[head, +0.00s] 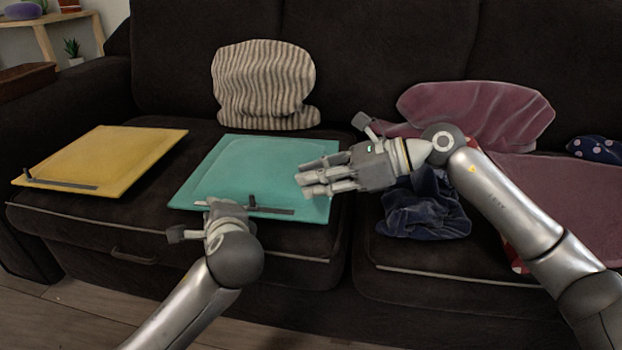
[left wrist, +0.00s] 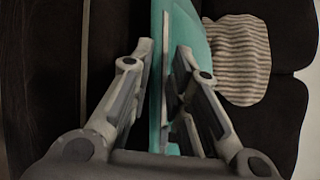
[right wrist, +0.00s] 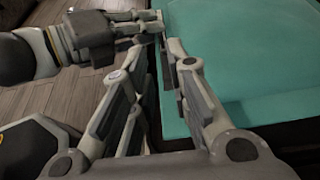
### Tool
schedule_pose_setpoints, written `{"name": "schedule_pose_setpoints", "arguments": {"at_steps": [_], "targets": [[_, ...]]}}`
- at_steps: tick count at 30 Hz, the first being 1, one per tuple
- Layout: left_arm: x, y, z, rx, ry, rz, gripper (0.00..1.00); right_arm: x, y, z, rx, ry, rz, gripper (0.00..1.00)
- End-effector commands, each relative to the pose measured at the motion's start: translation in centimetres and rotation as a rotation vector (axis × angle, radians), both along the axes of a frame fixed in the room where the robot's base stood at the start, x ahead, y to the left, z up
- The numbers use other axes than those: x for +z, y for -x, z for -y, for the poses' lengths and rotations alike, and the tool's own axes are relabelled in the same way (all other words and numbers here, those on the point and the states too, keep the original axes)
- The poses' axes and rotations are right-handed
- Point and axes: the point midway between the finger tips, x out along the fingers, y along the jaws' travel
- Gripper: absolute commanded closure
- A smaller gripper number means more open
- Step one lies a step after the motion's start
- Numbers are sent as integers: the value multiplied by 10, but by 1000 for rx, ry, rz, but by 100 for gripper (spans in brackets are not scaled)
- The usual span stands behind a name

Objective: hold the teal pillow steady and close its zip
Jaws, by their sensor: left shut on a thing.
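The teal pillow (head: 260,165) lies flat on the middle of the sofa seat. A dark zip strip (head: 275,210) runs along its front edge, with a small upright pull (head: 252,201) near the middle of the strip. My left gripper (head: 224,204) is shut on the pillow's front edge, left of the pull; in the left wrist view the teal edge (left wrist: 190,30) stands between its fingers. My right gripper (head: 308,184) is open and empty over the pillow's right part. In the right wrist view the left gripper (right wrist: 150,22) shows beyond its fingers, beside the pillow (right wrist: 245,60).
A yellow pillow (head: 115,155) with a similar zip strip lies at left. A striped pillow (head: 265,85) leans on the backrest behind the teal one. A crumpled dark blue cloth (head: 425,208) and a mauve pillow (head: 480,110) lie to the right, near my right arm.

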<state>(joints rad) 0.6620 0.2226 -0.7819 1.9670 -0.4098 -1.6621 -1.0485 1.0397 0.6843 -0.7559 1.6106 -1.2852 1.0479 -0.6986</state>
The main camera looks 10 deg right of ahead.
Motion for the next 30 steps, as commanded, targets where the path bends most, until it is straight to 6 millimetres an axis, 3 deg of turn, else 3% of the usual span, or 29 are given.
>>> {"name": "schedule_pose_setpoints", "arguments": {"at_steps": [4,19,23,30], "targets": [[-3,0,1,-3,-4,-7,100,2,1,1,5,19,-3,100],[-3,0,1,-3,-4,-7,100,16,8,32,2,327,-83,100],[-3,0,1,-3,-4,-7,100,7,6,22,4,331,-88,100],[-3,0,1,-3,-4,-7,100,-27,-3,-14,3,329,-89,100]]}}
